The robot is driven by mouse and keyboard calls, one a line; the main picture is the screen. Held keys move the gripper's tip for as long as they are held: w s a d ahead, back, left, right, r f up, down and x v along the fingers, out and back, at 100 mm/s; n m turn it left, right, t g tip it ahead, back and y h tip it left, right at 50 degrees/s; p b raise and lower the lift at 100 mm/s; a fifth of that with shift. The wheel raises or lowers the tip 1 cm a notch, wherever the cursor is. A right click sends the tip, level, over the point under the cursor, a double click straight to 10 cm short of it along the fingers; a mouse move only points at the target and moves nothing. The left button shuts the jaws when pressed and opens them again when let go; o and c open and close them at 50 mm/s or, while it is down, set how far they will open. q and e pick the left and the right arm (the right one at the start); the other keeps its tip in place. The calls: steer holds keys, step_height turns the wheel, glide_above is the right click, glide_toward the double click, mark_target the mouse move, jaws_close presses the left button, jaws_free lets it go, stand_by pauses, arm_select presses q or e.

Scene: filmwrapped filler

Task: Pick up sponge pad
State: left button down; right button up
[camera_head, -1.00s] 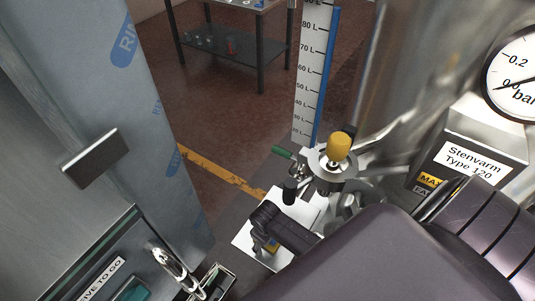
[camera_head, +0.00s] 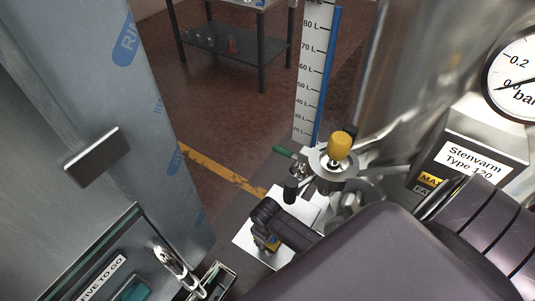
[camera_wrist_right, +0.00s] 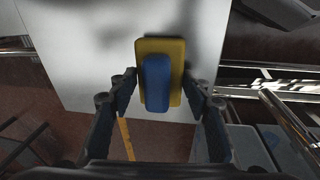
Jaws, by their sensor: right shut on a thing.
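The sponge pad (camera_wrist_right: 175,51) is a yellow rectangle with a blue grip on top. It shows in the right wrist view between the fingers of my right gripper (camera_wrist_right: 160,88). The gripper is shut on it. In the head view my right gripper (camera_head: 266,243) is over a white plate (camera_head: 247,246), and a small bit of the sponge pad (camera_head: 272,245) shows beneath it. I cannot tell whether the pad still touches the plate. My left gripper is not in view.
A yellow-knobbed valve (camera_head: 340,146) and a green-handled fitting (camera_head: 284,151) stand just behind the plate. A tall level scale (camera_head: 312,75) rises beyond them. A steel machine with a gauge (camera_head: 517,75) is at right. A cabinet front (camera_head: 95,265) is at left.

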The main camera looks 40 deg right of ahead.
step_height(320, 180, up, 19)
steer(key=p, duration=0.2)
steer(key=o, duration=0.5)
steer(key=c, duration=0.4)
